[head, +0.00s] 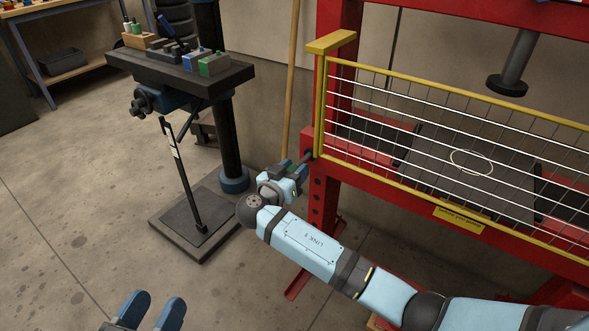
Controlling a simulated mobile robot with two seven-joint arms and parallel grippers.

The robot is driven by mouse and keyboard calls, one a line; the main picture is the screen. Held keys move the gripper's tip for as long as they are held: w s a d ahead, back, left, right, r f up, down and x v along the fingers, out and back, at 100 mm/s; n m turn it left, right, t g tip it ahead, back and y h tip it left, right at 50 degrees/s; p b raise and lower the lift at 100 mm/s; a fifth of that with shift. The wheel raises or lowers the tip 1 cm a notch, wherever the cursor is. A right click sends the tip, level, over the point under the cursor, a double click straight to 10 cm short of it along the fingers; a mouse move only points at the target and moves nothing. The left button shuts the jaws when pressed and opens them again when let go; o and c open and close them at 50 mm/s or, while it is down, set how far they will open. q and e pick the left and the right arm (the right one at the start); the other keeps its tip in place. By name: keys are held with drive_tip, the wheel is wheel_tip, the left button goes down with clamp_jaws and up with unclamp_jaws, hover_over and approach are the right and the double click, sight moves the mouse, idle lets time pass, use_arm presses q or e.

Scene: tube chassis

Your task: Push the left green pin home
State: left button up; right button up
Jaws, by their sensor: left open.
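The left green pin (288,168) shows as a small dark green piece with a dark rod running to the left post of the red press frame (327,110). Part of the rod is still outside the post. My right gripper (291,171) is at the pin, with a blue finger on either side of the green part. I cannot tell whether the fingers touch it. My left gripper (154,308) is open and empty at the bottom left, far from the pin; only its fingertips show.
A yellow-edged wire guard (450,204) covers the press front, right of the pin. A drill press table (180,72) with small blocks stands at upper left, above a dark base plate (195,220). A wooden pole (291,80) leans behind the pin. Floor at left is clear.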

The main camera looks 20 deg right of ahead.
sight(302, 160)
clamp_jaws()
drive_tip(key=b+x, duration=0.1)
drive_tip(key=x, duration=0.1)
drive_tip(key=shift+w+d+f, duration=0.15)
drive_tip(key=shift+w+d, duration=0.05)
drive_tip(key=shift+d, duration=0.1)
drive_tip(key=shift+w+d, duration=0.25)
drive_tip(key=shift+d, duration=0.05)
use_arm(q)
drive_tip(key=shift+d+f+g, duration=0.1)
drive_tip(key=shift+f+g, duration=0.2)
drive_tip(key=shift+f, duration=0.65)
use_arm(e)
drive_tip(key=shift+o, duration=1.9)
unclamp_jaws()
